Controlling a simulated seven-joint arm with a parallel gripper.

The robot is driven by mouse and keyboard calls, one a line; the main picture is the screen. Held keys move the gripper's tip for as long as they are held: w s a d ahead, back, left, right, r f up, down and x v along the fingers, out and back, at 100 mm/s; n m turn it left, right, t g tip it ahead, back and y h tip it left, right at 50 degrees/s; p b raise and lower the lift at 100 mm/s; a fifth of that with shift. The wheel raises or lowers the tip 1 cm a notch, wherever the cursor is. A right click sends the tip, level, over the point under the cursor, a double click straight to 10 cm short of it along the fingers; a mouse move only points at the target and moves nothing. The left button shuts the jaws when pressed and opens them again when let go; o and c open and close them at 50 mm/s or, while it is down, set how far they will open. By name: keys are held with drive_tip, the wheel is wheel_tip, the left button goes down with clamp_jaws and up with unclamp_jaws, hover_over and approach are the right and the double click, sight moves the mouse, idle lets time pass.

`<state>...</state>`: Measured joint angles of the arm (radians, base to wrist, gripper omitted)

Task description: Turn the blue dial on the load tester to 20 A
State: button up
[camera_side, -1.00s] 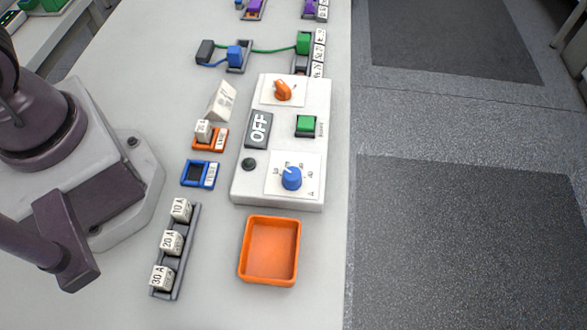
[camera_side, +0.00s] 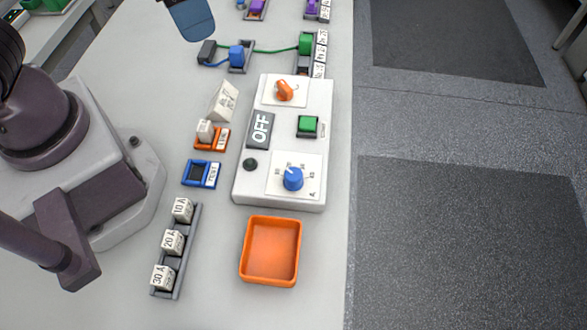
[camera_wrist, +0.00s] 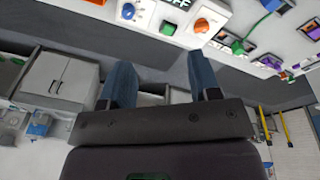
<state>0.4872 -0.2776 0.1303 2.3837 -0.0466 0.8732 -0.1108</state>
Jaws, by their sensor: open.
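The load tester (camera_side: 240,190) is a white box with an OFF display (camera_side: 261,130). Its blue dial (camera_side: 293,179) is near the front end, on a white scale plate; the pointer faces roughly the far side, its exact value too small to read. The blue dial also shows at the top of the wrist view (camera_wrist: 128,11). My gripper (camera_wrist: 162,82) is open and empty, with two blue fingers apart. In the side view only a blue part of it shows at the top edge, well away from the dial.
An orange dial (camera_side: 285,91) and green button (camera_side: 308,125) share the box. An orange tray (camera_side: 270,283) lies in front. A rack (camera_side: 176,280) of labelled 10 A, 20 A and 30 A blocks stands at left. Cabled plugs (camera_side: 237,56) lie behind.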

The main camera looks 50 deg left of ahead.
sight(293, 174)
drive_tip(key=w+d+f+n+g+y, duration=0.1)
drive_tip(key=w+d+f+n, duration=0.1)
drive_tip(key=d+f+n, duration=0.4)
drive_tip(key=w+d+f+n, duration=0.3)
drive_tip(key=d+f+n, duration=0.3)
drive_tip(key=d+f, duration=0.1)
wheel_tip(293, 174, down, 12)
drive_tip(key=shift+r, duration=0.25)
drive_tip(key=shift+s, duration=0.1)
drive_tip(key=c, duration=0.9)
drive_tip(key=shift+c, duration=0.2)
